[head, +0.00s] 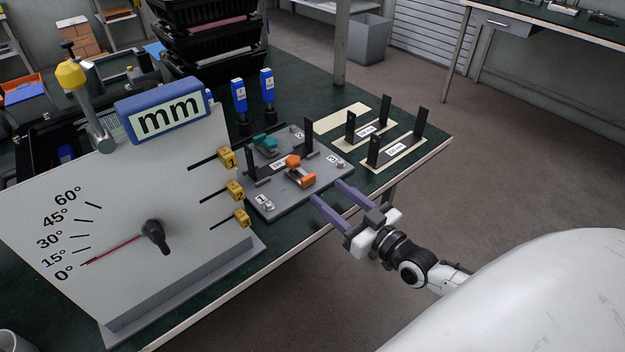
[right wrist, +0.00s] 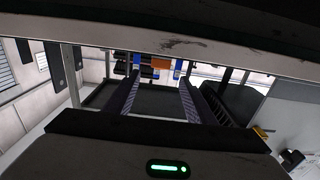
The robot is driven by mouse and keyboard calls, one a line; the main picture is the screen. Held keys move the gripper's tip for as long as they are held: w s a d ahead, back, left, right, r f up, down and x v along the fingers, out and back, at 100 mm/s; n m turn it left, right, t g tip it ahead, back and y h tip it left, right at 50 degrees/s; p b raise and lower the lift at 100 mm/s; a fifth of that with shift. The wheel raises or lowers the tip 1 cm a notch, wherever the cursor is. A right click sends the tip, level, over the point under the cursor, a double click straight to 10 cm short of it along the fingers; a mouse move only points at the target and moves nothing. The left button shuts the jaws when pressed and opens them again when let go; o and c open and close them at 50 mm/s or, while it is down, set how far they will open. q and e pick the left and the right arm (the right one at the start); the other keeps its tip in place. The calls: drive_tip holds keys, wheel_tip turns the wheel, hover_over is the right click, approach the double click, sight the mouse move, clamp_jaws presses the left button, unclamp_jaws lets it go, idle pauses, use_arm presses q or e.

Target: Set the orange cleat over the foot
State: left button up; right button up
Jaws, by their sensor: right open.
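The orange cleat (head: 302,178) sits on the grey plate (head: 285,208) on the bench, at the near end of a black bracket (head: 308,136) with upright ends. Whether the cleat lies over the bracket's foot or beside it I cannot tell. A teal cleat (head: 264,141) sits at the bracket's far side. My right gripper (head: 328,191) is open and empty, its two purple fingers pointing at the plate's near edge, short of the orange cleat. In the right wrist view an orange patch (right wrist: 160,62) shows beyond the fingers (right wrist: 157,88). My left gripper is not in view.
Two black brackets (head: 378,152) stand on pale mats at right. A white angle board (head: 120,215) with yellow numbered clips stands at left. Two blue-labelled tools (head: 268,95) and stacked black trays (head: 210,30) are behind. The bench's front edge lies below my right gripper.

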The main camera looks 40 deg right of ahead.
sight(311, 178)
drive_tip(key=w, duration=0.7)
drive_tip(key=shift+a, duration=0.35)
clamp_jaws()
drive_tip(key=shift+d, duration=0.1)
